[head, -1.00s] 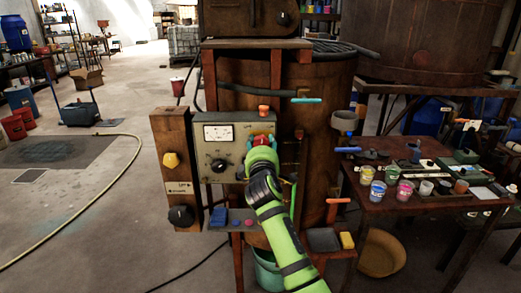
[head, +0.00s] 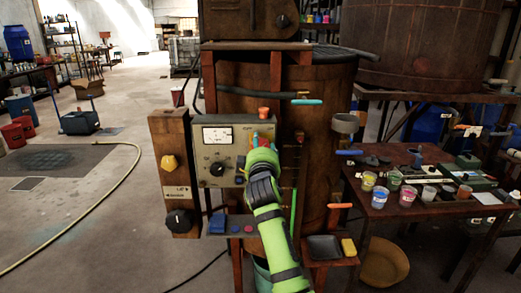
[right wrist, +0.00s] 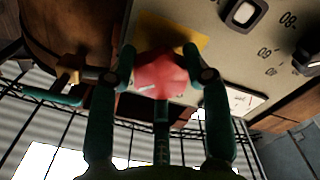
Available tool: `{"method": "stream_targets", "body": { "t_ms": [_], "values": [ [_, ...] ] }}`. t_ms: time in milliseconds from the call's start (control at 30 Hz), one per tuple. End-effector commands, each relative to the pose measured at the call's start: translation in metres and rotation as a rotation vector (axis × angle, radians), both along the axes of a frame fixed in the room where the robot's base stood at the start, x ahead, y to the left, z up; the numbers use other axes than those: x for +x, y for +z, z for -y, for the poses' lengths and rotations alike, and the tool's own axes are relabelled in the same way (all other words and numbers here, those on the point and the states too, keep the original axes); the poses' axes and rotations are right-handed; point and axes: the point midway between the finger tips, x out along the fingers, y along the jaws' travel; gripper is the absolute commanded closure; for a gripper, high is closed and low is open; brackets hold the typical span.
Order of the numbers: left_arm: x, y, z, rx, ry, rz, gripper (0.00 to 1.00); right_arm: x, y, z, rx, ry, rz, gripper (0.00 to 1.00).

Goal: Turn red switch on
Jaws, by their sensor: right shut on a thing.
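The red switch (right wrist: 160,76) is a faceted red knob on a yellow plate (right wrist: 170,32), on the front of a beige control panel (head: 238,124). In the right wrist view my right gripper (right wrist: 163,72) has its two teal fingers on opposite sides of the knob, shut on it. In the head view my right gripper (head: 264,139) is at the panel's right part, and the green hand and arm hide most of the switch. I cannot read the switch's position. My left gripper is not in view.
A meter (head: 217,135) and a black dial (head: 217,168) are on the panel's left. An orange knob (head: 264,113) sits on its top. A wooden post with a yellow knob (head: 169,162) stands left. A table (head: 378,207) with paint cups stands right.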

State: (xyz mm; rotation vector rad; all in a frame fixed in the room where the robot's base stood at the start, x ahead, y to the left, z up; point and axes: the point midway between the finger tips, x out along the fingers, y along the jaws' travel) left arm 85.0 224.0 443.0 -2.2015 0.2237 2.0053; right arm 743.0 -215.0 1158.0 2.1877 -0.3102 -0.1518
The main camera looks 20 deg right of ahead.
Motion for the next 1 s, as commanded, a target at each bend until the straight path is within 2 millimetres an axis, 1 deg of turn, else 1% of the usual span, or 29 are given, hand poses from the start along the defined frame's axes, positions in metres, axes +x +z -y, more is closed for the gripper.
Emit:
{"method": "stream_targets", "body": {
  "t_ms": [33, 433, 467, 500, 867, 1000],
  "values": [
    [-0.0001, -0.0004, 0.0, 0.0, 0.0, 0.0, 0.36, -0.0002, 0.0005, 0.0034, 0.004, -0.006, 0.002, 0.84],
    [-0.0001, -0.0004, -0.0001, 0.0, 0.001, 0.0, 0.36, -0.0002, -0.0008, 0.0032, 0.008, -0.006, 0.0, 0.84],
    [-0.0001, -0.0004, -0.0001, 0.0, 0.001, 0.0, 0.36, -0.0002, -0.0009, 0.0031, 0.008, -0.005, -0.001, 0.39],
    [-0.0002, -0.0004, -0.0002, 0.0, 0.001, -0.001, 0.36, -0.0001, -0.001, 0.003, 0.008, -0.005, -0.001, 0.28],
    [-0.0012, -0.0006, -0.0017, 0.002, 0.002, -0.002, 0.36, -0.0009, -0.0013, 0.0002, 0.007, -0.001, 0.0, 0.28],
    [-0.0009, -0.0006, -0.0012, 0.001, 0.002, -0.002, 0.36, -0.0091, -0.0018, -0.0023, 0.008, -0.001, 0.0, 0.28]
  ]
}}
